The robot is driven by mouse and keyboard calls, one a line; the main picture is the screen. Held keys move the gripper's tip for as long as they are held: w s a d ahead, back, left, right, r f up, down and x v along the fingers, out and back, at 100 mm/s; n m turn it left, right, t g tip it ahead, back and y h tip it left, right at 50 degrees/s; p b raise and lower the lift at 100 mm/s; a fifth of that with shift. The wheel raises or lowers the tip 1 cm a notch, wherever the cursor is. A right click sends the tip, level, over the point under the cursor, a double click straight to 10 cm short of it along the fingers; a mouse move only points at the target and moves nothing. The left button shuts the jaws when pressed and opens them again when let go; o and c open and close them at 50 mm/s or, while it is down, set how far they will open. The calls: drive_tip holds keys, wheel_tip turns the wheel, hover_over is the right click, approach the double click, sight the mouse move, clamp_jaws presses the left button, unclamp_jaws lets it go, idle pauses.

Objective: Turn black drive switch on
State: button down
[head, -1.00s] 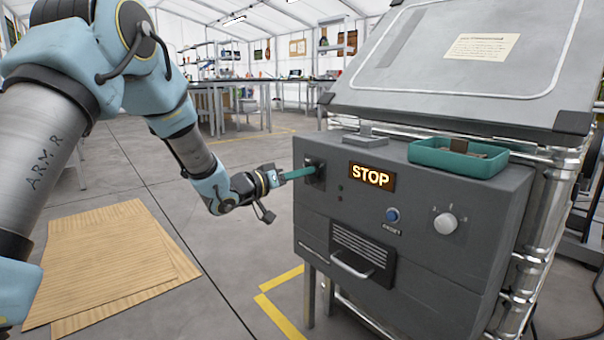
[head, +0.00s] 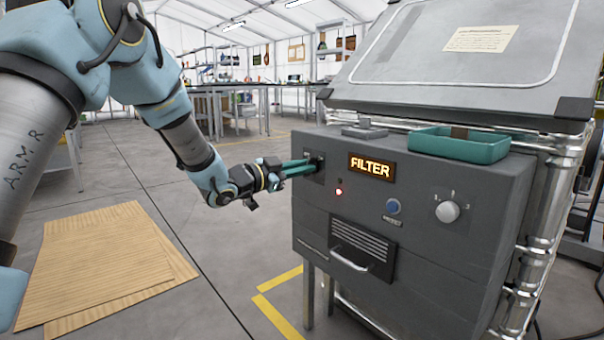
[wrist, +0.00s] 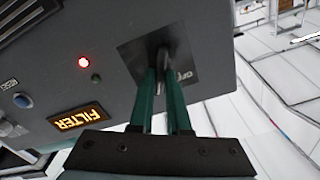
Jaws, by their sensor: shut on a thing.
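The black drive switch (head: 317,161) is on a dark plate at the upper left of the grey machine's front panel. My gripper (head: 308,166) reaches it from the left with its teal fingers. In the wrist view my gripper (wrist: 163,75) has its fingertips closed around the switch lever (wrist: 163,58). The fingertips hide part of the lever, and its exact position is hard to tell. The display (head: 371,167) reads FILTER in orange. A small red light (head: 339,192) is lit below and left of the display.
A blue button (head: 393,206) and a white knob (head: 447,211) are to the right on the panel. A teal tray (head: 460,143) stands on top. Cardboard sheets (head: 95,260) lie on the floor at left.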

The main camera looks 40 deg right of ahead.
drive_tip(key=m+b, duration=0.2)
drive_tip(key=m, duration=0.1)
drive_tip(key=shift+s+f+m, duration=0.1)
drive_tip(key=shift+f+m, duration=0.05)
drive_tip(key=shift+m, duration=0.15)
idle(0.3)
drive_tip(key=c, duration=0.9)
unclamp_jaws()
drive_tip(key=shift+a, duration=0.1)
drive_tip(key=shift+w+a+p, duration=0.15)
drive_tip(key=shift+a+p, duration=0.5)
drive_tip(key=shift+a, duration=2.05)
drive_tip(key=shift+w+a+p, duration=0.15)
drive_tip(key=shift+a+p, duration=0.5)
drive_tip(key=shift+a, duration=2)
